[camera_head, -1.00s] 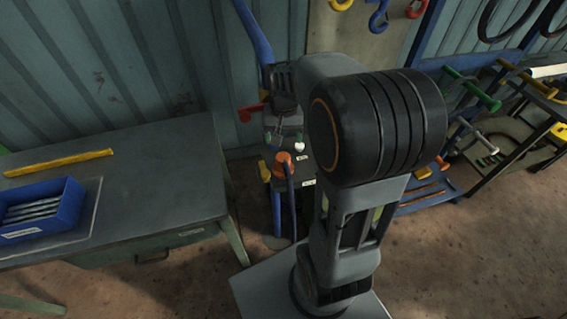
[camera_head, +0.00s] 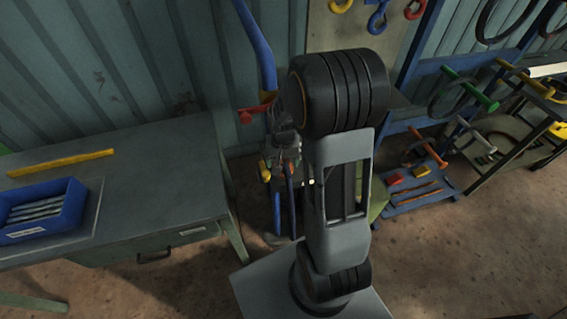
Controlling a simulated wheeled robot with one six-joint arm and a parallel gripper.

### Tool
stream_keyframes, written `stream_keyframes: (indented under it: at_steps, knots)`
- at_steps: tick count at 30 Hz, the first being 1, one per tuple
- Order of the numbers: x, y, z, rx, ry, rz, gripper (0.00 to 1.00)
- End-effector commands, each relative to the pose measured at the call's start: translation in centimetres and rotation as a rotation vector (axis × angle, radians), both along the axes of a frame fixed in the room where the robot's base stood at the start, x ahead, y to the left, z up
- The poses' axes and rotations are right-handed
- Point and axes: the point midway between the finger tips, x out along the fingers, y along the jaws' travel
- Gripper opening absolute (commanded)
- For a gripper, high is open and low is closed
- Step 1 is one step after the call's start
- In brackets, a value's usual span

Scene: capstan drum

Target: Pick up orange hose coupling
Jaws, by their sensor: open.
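My arm stands in the middle of the head view, and its thick black joint covers much of the area behind it. My gripper (camera_head: 284,156) shows only in part, small and dark, left of that joint. It is open and points down over the cluttered narrow stand beside the workbench. No orange hose coupling can be made out clearly now; the spot under and behind the gripper is hidden. Whether the gripper touches anything there I cannot tell.
A grey workbench (camera_head: 150,172) on the left carries a blue bin (camera_head: 42,212) and a yellow bar (camera_head: 60,163). A red lever (camera_head: 258,109) and a blue pipe (camera_head: 257,45) rise by the stand. A blue tool rack (camera_head: 420,200) stands right. Floor at lower right is clear.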

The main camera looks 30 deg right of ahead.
Motion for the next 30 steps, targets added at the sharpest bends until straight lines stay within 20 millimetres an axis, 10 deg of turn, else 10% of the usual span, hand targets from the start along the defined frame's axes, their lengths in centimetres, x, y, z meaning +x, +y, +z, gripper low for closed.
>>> stream_keyframes:
  at_steps: [8, 25, 30]
  knots:
    - [0.02, -0.01, -0.17, 0.0, -0.001, 0.0, 0.76]
    - [0.03, -0.01, -0.13, 0.0, -0.001, 0.0, 0.21]
    - [0.05, -0.01, -0.09, 0.0, -0.002, 0.0, 0.19]
